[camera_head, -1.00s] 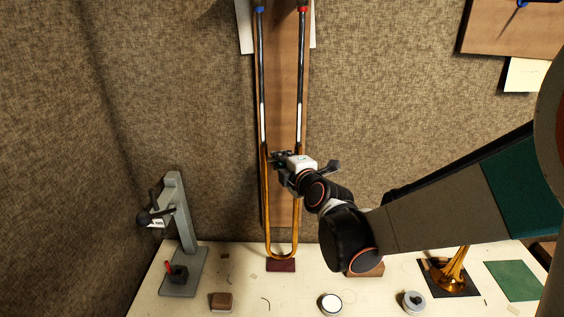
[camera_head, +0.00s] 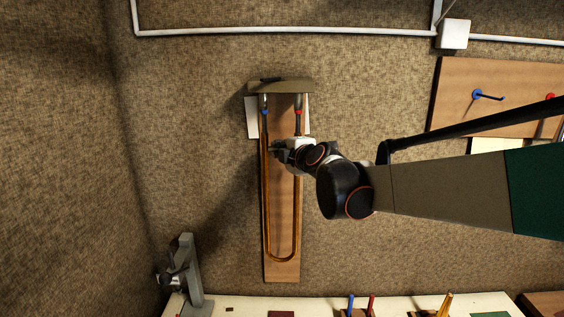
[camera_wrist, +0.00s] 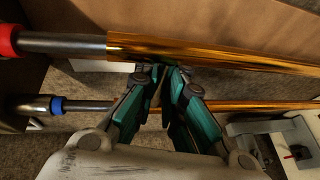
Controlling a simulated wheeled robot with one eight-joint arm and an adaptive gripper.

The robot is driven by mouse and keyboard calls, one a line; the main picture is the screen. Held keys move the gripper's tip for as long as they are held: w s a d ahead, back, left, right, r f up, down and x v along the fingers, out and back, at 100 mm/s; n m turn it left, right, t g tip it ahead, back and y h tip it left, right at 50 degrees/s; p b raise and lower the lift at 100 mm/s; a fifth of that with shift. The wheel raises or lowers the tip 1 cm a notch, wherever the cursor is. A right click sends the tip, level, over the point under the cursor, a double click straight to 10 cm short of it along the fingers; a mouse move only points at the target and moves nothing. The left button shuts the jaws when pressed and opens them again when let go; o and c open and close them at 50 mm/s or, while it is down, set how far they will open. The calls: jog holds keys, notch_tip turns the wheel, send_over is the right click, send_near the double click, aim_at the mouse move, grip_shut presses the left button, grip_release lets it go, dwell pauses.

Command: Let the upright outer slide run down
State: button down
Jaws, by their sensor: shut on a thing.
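The brass U-shaped outer slide (camera_head: 266,205) hangs upright against a wooden board (camera_head: 282,272), its bow well above the bench. Its upper ends are close below the blue band (camera_head: 264,111) and red band (camera_head: 298,111) on the steel inner tubes, so little bare tube shows. My gripper (camera_head: 276,147) is shut on the outer slide near its upper end. In the wrist view my gripper's fingers (camera_wrist: 168,72) meet between the two brass legs (camera_wrist: 225,54); the exact part held is hidden by the fingers.
A holder (camera_head: 282,86) caps the board's top. The bench (camera_head: 245,303) lies below, with a dark red pad (camera_head: 281,314) under the slide. A grey stand (camera_head: 190,270) is at lower left. A pegboard with hooks (camera_head: 460,90) hangs at right.

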jog(key=shift+r, duration=0.7)
jog(key=c, duration=1.7)
grip_release()
jog(key=shift+o, duration=0.2)
jog(key=v, duration=1.2)
